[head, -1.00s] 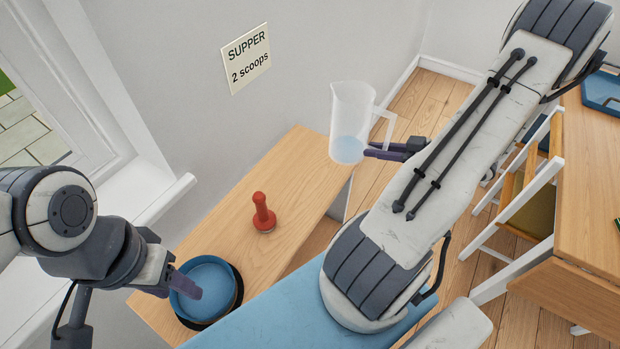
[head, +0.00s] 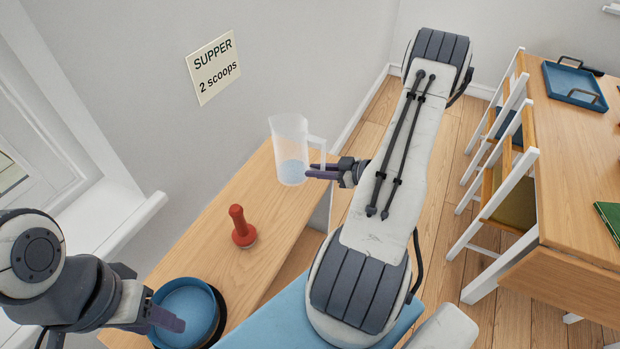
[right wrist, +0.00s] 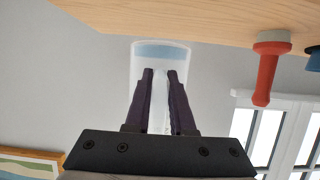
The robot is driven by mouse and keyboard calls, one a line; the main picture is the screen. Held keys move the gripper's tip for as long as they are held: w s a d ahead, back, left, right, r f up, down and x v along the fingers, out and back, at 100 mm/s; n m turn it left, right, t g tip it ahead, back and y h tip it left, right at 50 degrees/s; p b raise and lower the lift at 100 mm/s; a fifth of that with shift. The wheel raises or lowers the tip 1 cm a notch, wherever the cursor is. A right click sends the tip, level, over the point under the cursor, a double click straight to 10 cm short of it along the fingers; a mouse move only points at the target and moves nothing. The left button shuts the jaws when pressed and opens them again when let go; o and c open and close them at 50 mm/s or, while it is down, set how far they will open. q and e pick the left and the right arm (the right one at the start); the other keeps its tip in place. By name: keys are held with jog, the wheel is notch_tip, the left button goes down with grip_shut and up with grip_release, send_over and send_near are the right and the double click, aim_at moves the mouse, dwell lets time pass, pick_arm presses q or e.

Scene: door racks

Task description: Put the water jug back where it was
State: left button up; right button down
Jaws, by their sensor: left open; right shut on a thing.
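The water jug (head: 289,150) is clear, with some bluish water at its bottom. It is upright at the far end of the wooden side table; in the head view I cannot tell whether it touches the top. My right gripper (head: 318,171) is shut on the jug's handle. In the right wrist view, which is upside down, the jug (right wrist: 160,60) is between the fingers (right wrist: 160,85), its base close to the tabletop. My left gripper (head: 168,318) is open and empty, over the blue bowl (head: 183,300) at the table's near end.
A red stamp-like tool (head: 241,228) stands on the side table (head: 222,262) between bowl and jug. A sign reading "SUPPER 2 scoops" (head: 213,67) hangs on the wall. A dining table (head: 575,165) with chairs and a blue tray (head: 575,84) is at the right.

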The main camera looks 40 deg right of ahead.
jog(key=shift+x, duration=1)
jog(key=shift+f, duration=0.35)
notch_tip(320, 180, down, 3)
jog(key=shift+p, duration=0.55)
jog(key=shift+f, duration=0.35)
jog(key=shift+f, duration=0.1)
jog(key=c, duration=1.2)
grip_release()
jog(key=shift+f, duration=0.1)
jog(key=o, duration=0.4)
jog(key=shift+o, duration=0.2)
